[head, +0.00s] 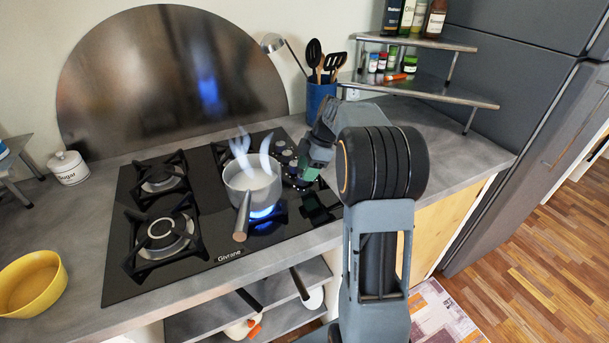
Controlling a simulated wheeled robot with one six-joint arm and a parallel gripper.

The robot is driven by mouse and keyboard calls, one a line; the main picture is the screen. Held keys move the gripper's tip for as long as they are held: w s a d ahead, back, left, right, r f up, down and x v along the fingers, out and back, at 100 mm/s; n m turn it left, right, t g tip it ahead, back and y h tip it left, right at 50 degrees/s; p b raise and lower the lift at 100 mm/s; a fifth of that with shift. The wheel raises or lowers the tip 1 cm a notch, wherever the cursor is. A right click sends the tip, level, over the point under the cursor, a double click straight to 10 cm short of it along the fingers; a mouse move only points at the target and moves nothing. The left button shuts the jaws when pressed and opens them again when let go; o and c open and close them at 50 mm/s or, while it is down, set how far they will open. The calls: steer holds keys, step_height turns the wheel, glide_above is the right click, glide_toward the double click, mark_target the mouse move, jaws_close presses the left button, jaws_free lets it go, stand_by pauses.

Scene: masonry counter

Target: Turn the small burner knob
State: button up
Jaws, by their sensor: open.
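The black gas hob (190,262) is set in the grey counter. Its round knobs (287,153) sit in a group along the right side, and my arm and gripper partly cover them. I cannot tell for certain which one is the small burner knob. My gripper (306,173) is open, pointing down close over the knob area. Its fingertips are small and partly hidden, so contact with a knob cannot be told. A steaming pot (252,182) of whitish liquid stands on a burner with a blue flame (262,211), just left of my gripper.
The pot's handle (242,218) points toward the front edge. A blue utensil holder (320,98) and a corner shelf (430,85) with jars and bottles stand behind my arm. A yellow bowl (32,284) and sugar jar (68,167) are at left. The left burners are bare.

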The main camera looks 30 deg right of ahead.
steer(key=shift+x, duration=1.2)
steer(key=shift+c, duration=0.5)
